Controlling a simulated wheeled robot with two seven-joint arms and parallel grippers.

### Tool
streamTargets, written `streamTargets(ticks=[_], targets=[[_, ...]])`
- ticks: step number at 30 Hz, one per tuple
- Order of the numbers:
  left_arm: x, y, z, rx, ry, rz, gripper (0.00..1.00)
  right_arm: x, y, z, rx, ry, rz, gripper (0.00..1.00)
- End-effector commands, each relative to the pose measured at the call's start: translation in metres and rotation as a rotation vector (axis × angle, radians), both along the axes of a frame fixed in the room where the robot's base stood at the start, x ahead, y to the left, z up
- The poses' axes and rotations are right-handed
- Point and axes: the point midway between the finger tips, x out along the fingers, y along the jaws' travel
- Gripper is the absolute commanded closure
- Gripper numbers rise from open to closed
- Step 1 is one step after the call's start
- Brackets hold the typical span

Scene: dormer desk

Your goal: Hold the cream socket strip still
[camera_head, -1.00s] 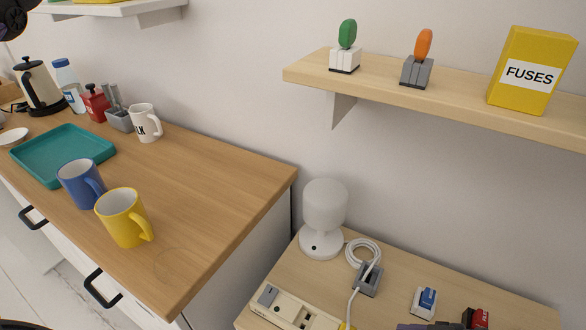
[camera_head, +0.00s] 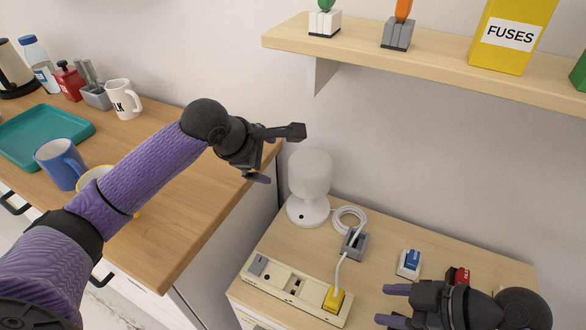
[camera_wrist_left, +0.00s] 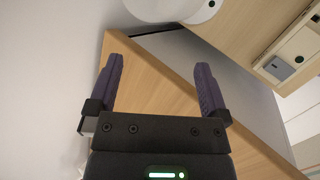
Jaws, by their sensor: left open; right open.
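The cream socket strip (camera_head: 291,290) lies along the front of the low desk. It has a grey switch at its left end, dark sockets in the middle, and a yellow plug (camera_head: 333,299) with a white cord at its right end. Part of the strip also shows in the left wrist view (camera_wrist_left: 280,72). My left gripper (camera_head: 283,157) is open and empty, above the right end of the counter, up and left of the strip and apart from it. My right gripper (camera_head: 385,305) is open and empty over the desk, right of the yellow plug and apart from the strip.
A white lamp (camera_head: 309,185) stands behind the strip. A grey holder (camera_head: 355,244) holds the cord. A blue switch block (camera_head: 410,263) and a red block (camera_head: 458,276) sit near my right gripper. The counter (camera_head: 190,235) and the shelf (camera_head: 430,72) border the desk.

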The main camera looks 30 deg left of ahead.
Motion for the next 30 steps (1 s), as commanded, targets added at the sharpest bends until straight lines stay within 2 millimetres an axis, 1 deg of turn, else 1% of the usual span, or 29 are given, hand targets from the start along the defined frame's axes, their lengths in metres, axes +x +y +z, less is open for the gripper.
streamTargets(ticks=[1,2,3,6,9,12,14,17,19,22,24,27,30], targets=[[-0.016,-0.025,-0.025,0.014,0.113,-0.042,0.0,0.0,0.0,0.0,0.0,0.0,0.0,0.41],[-0.027,-0.038,-0.039,0.032,0.182,-0.064,0.0,0.0,0.0,0.0,0.0,0.0,0.0,0.41],[-0.042,-0.055,-0.054,0.058,0.27,-0.095,0.0,0.0,0.0,0.0,0.0,0.0,0.0,0.41],[-0.077,-0.088,-0.077,0.128,0.447,-0.163,0.0,0.0,0.0,0.0,0.0,0.0,0.0,0.41],[-0.103,-0.107,-0.087,0.185,0.559,-0.21,0.0,0.0,0.0,0.0,0.0,0.0,0.0,0.41],[-0.115,-0.116,-0.092,0.214,0.612,-0.23,0.0,0.0,0.0,0.0,0.0,0.0,0.0,0.41],[-0.117,-0.117,-0.098,0.217,0.621,-0.234,0.0,0.0,0.0,0.0,0.0,0.0,0.0,0.41],[-0.118,-0.118,-0.119,0.215,0.627,-0.233,0.0,0.0,0.0,0.0,0.0,0.0,0.0,0.41],[-0.114,-0.12,-0.126,0.206,0.609,-0.234,0.0,0.0,0.0,0.0,0.0,0.0,0.0,0.41],[-0.119,-0.118,-0.142,0.208,0.63,-0.231,0.0,0.0,0.0,0.0,0.0,0.0,0.0,0.41],[-0.118,-0.115,-0.157,0.223,0.628,-0.231,0.0,0.0,0.0,0.0,0.0,0.0,0.0,0.41],[-0.117,-0.115,-0.175,0.223,0.625,-0.232,0.0,0.0,0.0,0.0,0.0,0.0,0.0,0.41],[-0.117,-0.115,-0.185,0.223,0.622,-0.231,0.0,0.0,0.0,0.0,0.0,0.0,0.0,0.41]])
